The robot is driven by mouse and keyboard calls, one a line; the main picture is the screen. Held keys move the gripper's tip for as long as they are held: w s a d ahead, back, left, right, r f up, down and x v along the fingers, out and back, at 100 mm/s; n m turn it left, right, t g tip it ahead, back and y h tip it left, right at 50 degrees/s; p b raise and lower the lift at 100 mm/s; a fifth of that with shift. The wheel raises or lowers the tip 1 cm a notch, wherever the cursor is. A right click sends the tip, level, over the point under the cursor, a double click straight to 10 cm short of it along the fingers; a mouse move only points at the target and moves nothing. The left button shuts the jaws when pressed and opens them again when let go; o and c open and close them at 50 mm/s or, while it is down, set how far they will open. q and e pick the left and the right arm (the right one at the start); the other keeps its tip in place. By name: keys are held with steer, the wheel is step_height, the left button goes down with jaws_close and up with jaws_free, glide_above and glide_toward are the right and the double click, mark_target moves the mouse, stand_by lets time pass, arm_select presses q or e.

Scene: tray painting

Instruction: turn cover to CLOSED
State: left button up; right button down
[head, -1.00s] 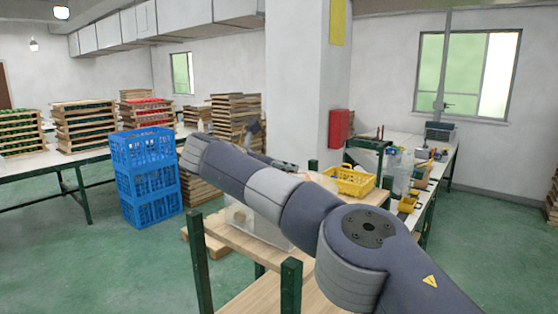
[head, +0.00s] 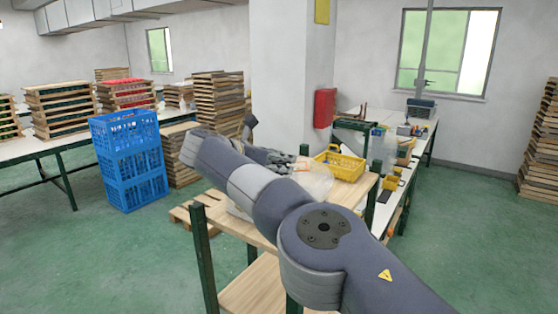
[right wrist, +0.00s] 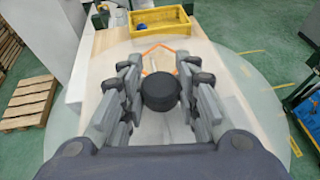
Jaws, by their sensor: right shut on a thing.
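The cover (right wrist: 235,90) is a round, see-through disc with a black knob (right wrist: 160,92) at its middle. In the right wrist view my right gripper (right wrist: 160,88) has a finger on each side of the knob and is shut on it. An orange outline shows around and behind the knob. In the head view the cover (head: 318,182) is partly hidden by my right arm, and my right gripper (head: 290,162) shows small beyond the arm. I cannot read any CLOSED mark. My left gripper is out of view.
A yellow basket (head: 341,164) stands behind the cover on the wooden-topped table (head: 240,226). Stacked blue crates (head: 130,165) stand on the floor to the left. A wooden pallet (right wrist: 28,103) lies on the floor. Green floor is open at the front left.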

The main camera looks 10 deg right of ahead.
steer(key=shift+r, duration=0.2)
steer(key=c, duration=1.4)
jaws_free()
steer(key=shift+o, duration=1.1)
steer(key=shift+w+f, duration=0.1)
steer(key=shift+f, duration=0.05)
steer(key=v, duration=0.7)
steer(key=shift+a, duration=0.25)
steer(key=shift+d, duration=0.1)
